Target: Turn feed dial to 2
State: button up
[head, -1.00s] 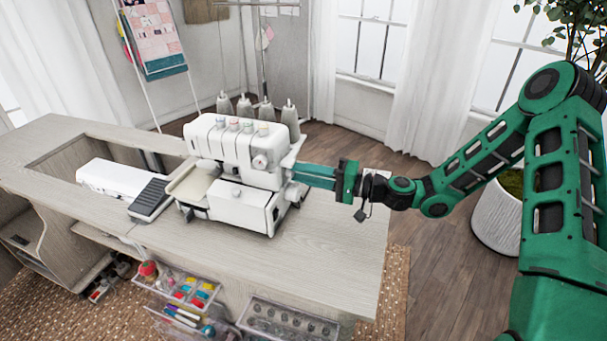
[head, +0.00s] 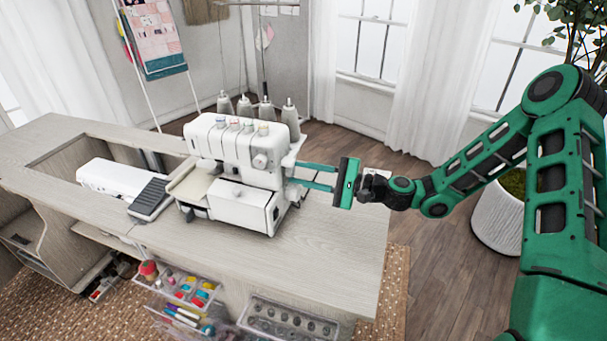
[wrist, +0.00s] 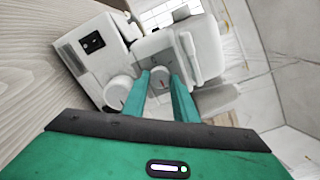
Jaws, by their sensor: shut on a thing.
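The white sewing machine (head: 235,165) stands on the cabinet top. My gripper (head: 295,174) reaches in from the right, its green fingers at the machine's right side. In the wrist view, a round white dial (wrist: 159,79) sits between the fingertips of my gripper (wrist: 160,75), which are shut on it. In the head view the gripped dial is hidden on the machine's far side.
The cabinet top (head: 330,235) is clear in front of and right of the machine. A dark foot pedal (head: 150,199) lies to its left. Thread spools (head: 291,120) stand behind it. Clear drawers (head: 290,320) stick out below the front edge. A black switch panel (wrist: 92,42) shows in the wrist view.

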jog(key=shift+w+d+f+m, duration=0.1)
jog(key=shift+f+m, duration=0.1)
jog(key=shift+m, duration=0.2)
jog(key=o, duration=1.1)
jog(key=shift+c, duration=0.2)
jog(key=v, duration=1)
jog(key=shift+d, duration=0.35)
